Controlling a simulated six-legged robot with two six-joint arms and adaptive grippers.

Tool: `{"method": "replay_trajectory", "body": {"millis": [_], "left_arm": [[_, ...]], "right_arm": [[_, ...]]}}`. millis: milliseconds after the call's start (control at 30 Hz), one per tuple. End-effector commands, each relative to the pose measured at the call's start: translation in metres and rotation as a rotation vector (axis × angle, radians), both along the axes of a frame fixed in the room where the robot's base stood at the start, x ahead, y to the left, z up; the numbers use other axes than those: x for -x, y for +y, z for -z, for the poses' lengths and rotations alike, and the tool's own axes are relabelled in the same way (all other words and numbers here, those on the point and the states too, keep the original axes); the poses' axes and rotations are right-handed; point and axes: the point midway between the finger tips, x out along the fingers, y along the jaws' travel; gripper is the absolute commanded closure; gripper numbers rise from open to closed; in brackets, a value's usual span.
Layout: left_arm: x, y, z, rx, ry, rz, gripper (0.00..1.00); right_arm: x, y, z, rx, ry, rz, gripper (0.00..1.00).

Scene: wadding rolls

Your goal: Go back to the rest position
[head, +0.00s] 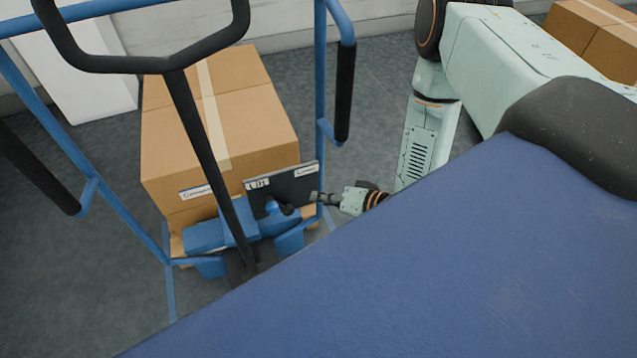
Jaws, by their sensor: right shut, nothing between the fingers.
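My right gripper (323,198) shows near the middle of the head view, at the end of my pale green right arm. It is shut and holds nothing. Its fingertips are close to the right edge of a dark panel (282,188) with small white labels; I cannot tell whether they touch. My left gripper is not in view.
Cardboard boxes (245,120) are stacked behind the dark panel. A blue tube frame (120,212) and a black handle (182,100) stand around them. More boxes (596,38) are at the top right. A large blue surface (440,260) fills the lower right. Grey floor (80,290) is clear at lower left.

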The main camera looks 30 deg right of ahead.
Motion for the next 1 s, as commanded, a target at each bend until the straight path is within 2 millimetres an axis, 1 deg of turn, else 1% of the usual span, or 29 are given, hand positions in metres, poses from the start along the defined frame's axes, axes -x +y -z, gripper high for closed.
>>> {"method": "replay_trajectory", "body": {"millis": [433, 533, 567, 600, 667, 700, 767, 800, 867, 900, 1000], "left_arm": [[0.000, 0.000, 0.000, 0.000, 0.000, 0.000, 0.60], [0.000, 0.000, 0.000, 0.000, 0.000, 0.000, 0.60], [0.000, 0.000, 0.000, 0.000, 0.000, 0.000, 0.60], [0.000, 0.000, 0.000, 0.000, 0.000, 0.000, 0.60], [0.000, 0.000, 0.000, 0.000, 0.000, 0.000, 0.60], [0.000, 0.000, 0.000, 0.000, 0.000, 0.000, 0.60], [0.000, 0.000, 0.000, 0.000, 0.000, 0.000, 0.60], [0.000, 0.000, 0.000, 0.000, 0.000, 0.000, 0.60], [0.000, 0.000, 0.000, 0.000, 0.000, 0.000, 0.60], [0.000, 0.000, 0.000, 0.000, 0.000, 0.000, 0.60], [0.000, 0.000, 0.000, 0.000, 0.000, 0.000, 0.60]], "right_arm": [[0.000, -0.001, 0.000, 0.008, -0.003, -0.005, 1.00], [0.004, -0.004, 0.008, 0.075, 0.014, -0.030, 1.00], [0.009, -0.006, 0.014, 0.109, 0.039, -0.032, 1.00], [0.021, -0.008, 0.024, 0.158, 0.090, -0.032, 1.00], [0.043, -0.005, 0.038, 0.231, 0.184, -0.056, 1.00], [0.059, 0.001, 0.046, 0.276, 0.250, -0.081, 1.00], [0.085, 0.010, 0.054, 0.337, 0.351, -0.129, 1.00], [0.105, 0.017, 0.058, 0.376, 0.421, -0.167, 1.00], [0.137, 0.028, 0.060, 0.434, 0.530, -0.236, 1.00], [0.160, 0.034, 0.059, 0.473, 0.603, -0.284, 1.00], [0.214, 0.043, 0.048, 0.558, 0.765, -0.395, 1.00]]}}
